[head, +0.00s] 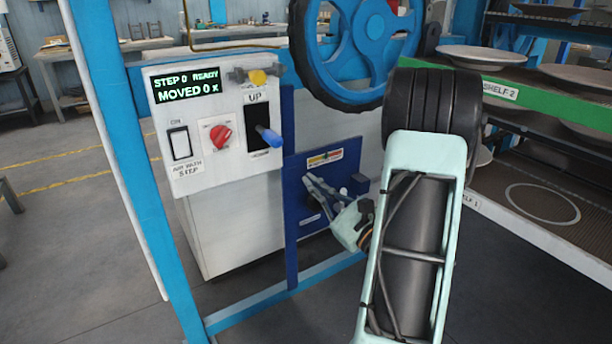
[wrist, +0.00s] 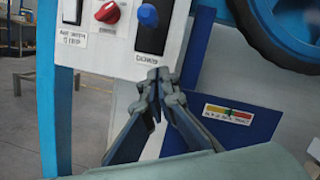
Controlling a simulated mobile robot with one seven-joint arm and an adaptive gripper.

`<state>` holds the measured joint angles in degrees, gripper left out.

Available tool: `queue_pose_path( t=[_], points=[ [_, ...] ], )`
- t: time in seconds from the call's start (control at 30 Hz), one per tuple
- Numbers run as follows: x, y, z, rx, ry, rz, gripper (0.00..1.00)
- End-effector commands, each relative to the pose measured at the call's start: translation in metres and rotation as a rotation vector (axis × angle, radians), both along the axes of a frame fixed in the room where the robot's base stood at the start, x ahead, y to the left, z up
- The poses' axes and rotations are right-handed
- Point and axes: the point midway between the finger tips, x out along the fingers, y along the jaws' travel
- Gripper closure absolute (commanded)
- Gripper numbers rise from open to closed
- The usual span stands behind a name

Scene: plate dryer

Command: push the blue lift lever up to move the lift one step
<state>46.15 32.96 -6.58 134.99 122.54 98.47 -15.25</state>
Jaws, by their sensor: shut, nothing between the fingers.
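The blue lift lever (head: 268,136) sticks out of a black slot on the white control panel (head: 228,182), under the label UP. Its blue knob also shows in the wrist view (wrist: 148,15), near the top edge. The display (head: 186,84) reads STEP 0 READY and MOVED 0. My gripper (head: 312,182) is shut and empty, its fingertips pointing toward the panel. It is below and to the right of the lever, apart from it. In the wrist view the closed fingertips (wrist: 159,76) appear below the lever knob, over the panel's lower part.
A red knob (head: 220,135) and a white rocker switch (head: 180,142) sit left of the lever. A yellow knob (head: 258,77) is above it. A large blue handwheel (head: 358,40) stands at upper right. Shelves with plates (head: 486,56) are at the right.

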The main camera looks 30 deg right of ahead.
Motion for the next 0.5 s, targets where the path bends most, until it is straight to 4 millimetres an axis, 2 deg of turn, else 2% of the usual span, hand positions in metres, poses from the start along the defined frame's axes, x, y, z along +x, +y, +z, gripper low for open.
queue_pose_path(
  t=[0.37,0.5],
  points=[
    [0.079,0.014,0.016,-0.002,-0.003,0.005,1.00],
    [0.079,0.021,0.034,-0.002,-0.003,0.002,1.00]
  ],
)
